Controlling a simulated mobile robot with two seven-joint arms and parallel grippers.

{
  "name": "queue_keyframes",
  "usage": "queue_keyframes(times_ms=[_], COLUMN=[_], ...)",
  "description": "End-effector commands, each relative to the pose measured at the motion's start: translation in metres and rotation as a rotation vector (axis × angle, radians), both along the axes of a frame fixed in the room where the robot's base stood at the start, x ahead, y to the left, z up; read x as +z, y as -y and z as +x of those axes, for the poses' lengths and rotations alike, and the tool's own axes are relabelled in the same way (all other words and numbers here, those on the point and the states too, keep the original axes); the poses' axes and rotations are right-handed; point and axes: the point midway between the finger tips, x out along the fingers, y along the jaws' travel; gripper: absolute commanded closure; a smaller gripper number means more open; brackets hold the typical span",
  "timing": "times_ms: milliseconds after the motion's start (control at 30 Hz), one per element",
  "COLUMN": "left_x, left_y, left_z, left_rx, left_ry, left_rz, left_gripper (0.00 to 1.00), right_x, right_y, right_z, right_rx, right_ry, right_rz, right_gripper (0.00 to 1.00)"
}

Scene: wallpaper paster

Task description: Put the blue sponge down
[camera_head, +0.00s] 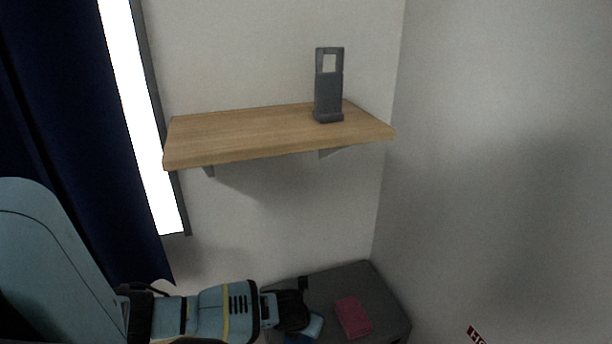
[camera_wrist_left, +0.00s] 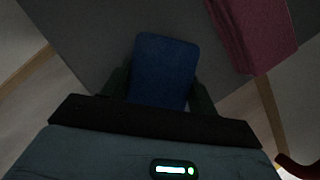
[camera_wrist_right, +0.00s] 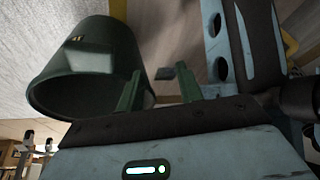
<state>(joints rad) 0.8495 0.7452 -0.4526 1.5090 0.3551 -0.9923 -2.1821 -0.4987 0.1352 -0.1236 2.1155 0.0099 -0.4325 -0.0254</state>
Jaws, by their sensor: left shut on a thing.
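The blue sponge (camera_wrist_left: 165,70) is a flat, rounded block. In the left wrist view it sits between the two fingers of my left gripper (camera_wrist_left: 160,92), which is shut on it. Its far end points over a grey top (camera_wrist_left: 100,45); I cannot tell whether it touches. In the head view my left gripper (camera_head: 305,318) is at the bottom, over the near left part of the grey box-like surface (camera_head: 375,290), largely hiding the sponge. My right gripper (camera_wrist_right: 160,90) shows only in the right wrist view, with its green fingers apart and nothing between them.
A dark red block (camera_head: 352,318) lies on the grey surface, right of my left gripper. A wooden wall shelf (camera_head: 240,130) above holds a grey upright tool (camera_head: 328,90). A dark green bucket (camera_wrist_right: 85,65) is close beside my right gripper. A blue curtain (camera_head: 70,120) hangs left.

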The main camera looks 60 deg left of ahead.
Motion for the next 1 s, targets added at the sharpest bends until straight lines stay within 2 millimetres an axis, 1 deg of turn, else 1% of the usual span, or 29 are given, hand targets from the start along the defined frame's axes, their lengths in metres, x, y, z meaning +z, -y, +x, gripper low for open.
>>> queue_keyframes(times_ms=[67,100,233,267,533,667,767,1000], left_x=[-0.003,-0.003,-0.002,-0.002,-0.002,0.007,0.022,0.068], left_y=[0.0,0.0,0.0,0.0,0.0,0.0,0.003,0.013], left_z=[0.0,0.0,0.0,0.0,0.0,-0.002,-0.007,-0.024], left_rx=[0.0,-0.001,0.0,0.0,0.0,0.0,0.0,-0.002], left_ry=[-0.001,0.0,0.0,0.0,0.0,-0.001,0.001,0.004], left_rz=[0.001,0.0,0.0,0.001,0.001,0.001,0.002,0.001], left_gripper=[0.64,0.38,0.21,0.19,0.19,0.19,0.19,0.19], right_x=[-0.001,-0.001,-0.001,0.0,0.0,0.005,0.014,0.044], right_y=[0.0,0.0,0.0,0.0,0.0,0.0,0.0,0.0], right_z=[-0.003,-0.004,-0.007,-0.008,-0.009,-0.007,-0.003,0.008], right_rx=[0.0,0.0,0.0,0.0,0.0,0.0,0.0,0.0], right_ry=[-0.006,-0.008,-0.014,-0.016,-0.017,-0.011,0.002,0.04], right_rz=[0.0,0.0,0.0,0.0,0.0,-0.001,0.0,0.001], right_gripper=[0.64,0.64,0.64,0.64,0.64,0.64,0.64,0.64])
